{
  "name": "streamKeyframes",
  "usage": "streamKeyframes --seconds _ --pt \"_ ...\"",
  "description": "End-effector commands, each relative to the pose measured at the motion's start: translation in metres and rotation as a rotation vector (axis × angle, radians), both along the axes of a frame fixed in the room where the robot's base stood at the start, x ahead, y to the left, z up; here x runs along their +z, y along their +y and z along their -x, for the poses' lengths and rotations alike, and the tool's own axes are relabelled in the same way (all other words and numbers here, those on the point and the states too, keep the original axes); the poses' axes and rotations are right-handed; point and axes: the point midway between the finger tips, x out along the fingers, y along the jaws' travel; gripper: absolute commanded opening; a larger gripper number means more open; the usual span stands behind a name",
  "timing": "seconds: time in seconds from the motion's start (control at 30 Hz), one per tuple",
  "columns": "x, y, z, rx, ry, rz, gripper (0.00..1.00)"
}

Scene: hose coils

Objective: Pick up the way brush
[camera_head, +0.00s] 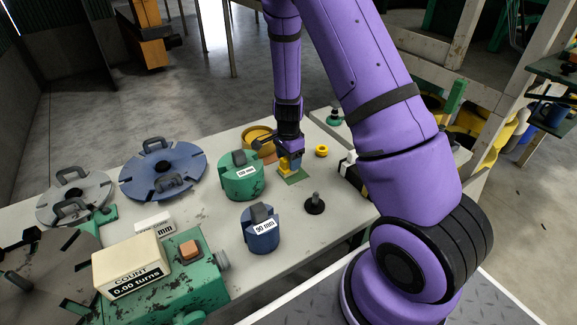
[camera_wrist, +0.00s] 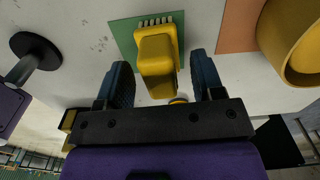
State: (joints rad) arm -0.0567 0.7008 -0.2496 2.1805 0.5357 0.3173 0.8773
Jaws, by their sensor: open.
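The way brush is a yellow block with pale bristles. In the wrist view the brush (camera_wrist: 157,52) lies on a green square (camera_wrist: 124,32) on the table, its near end between my two blue fingers. In the head view the brush (camera_head: 284,169) shows only partly, beside and behind my fingers. My gripper (camera_wrist: 161,76) is open, with one finger on each side of the brush and a visible gap on both sides. In the head view my gripper (camera_head: 291,163) is low over the green square. I cannot tell how high the fingertips are above the table.
A green drum (camera_head: 241,180) and a yellow-orange ring (camera_head: 256,138) stand close left of my gripper. A blue 90 mm drum (camera_head: 261,232) and a black-based peg (camera_head: 314,204) are nearer. A small yellow ring (camera_head: 321,151) lies to the right. A count box (camera_head: 131,265) stands front left.

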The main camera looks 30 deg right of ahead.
Motion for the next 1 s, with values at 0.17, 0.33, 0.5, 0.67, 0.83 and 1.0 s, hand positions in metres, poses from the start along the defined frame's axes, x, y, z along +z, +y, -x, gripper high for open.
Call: streamKeyframes --seconds 0.17,0.33,0.5,0.67,0.83,1.0 --pt "0.0 0.0 0.0 0.0 0.0 0.0 0.55" --pt "0.0 0.0 0.0 0.0 0.0 0.0 0.16" --pt "0.0 0.0 0.0 0.0 0.0 0.0 0.07" --pt "0.002 0.0 0.0 0.0 0.0 0.0 0.07" --pt "0.02 0.001 -0.001 0.001 -0.004 0.001 0.07" --pt "0.053 0.001 -0.001 0.001 -0.004 0.0 0.07"
